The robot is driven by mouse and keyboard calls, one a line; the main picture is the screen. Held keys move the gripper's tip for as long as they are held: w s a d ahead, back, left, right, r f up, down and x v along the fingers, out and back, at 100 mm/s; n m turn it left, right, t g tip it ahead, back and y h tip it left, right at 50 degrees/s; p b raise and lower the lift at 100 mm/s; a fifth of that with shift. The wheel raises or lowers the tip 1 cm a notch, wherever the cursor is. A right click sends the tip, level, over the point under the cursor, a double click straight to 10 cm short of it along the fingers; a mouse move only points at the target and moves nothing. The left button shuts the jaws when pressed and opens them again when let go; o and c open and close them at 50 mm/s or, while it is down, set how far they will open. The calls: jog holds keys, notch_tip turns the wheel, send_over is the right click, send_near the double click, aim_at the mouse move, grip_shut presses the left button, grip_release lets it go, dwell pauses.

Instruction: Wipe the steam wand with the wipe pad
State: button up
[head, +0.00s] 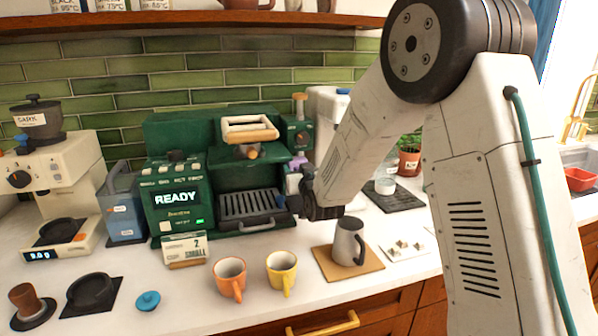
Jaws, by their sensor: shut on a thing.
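The green espresso machine (178,135) stands against the tiled wall, its screen showing READY. My gripper (303,183) is at the right side of the machine, in front of its right-hand part. A small lilac piece (293,181), which looks like the wipe pad, shows at the gripper's fingers, and the gripper is shut on it. The steam wand is not clearly visible; my gripper and the pad cover the area under the machine's right side. I cannot tell whether the pad touches the wand.
A grey pitcher (347,243) stands on a wooden board (325,266) below my gripper. An orange mug (230,276) and a yellow mug (281,270) stand in front of the machine. A grinder (70,165) is at left. Counter front-left has some free room.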

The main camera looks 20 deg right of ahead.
jog(key=d, duration=0.4)
dwell(0.4)
jog(key=shift+w+a+r, duration=0.1)
jog(key=shift+a, duration=1)
jog(key=shift+w+a+r, duration=0.1)
jog(key=shift+a, duration=0.95)
jog(key=shift+c, duration=0.4)
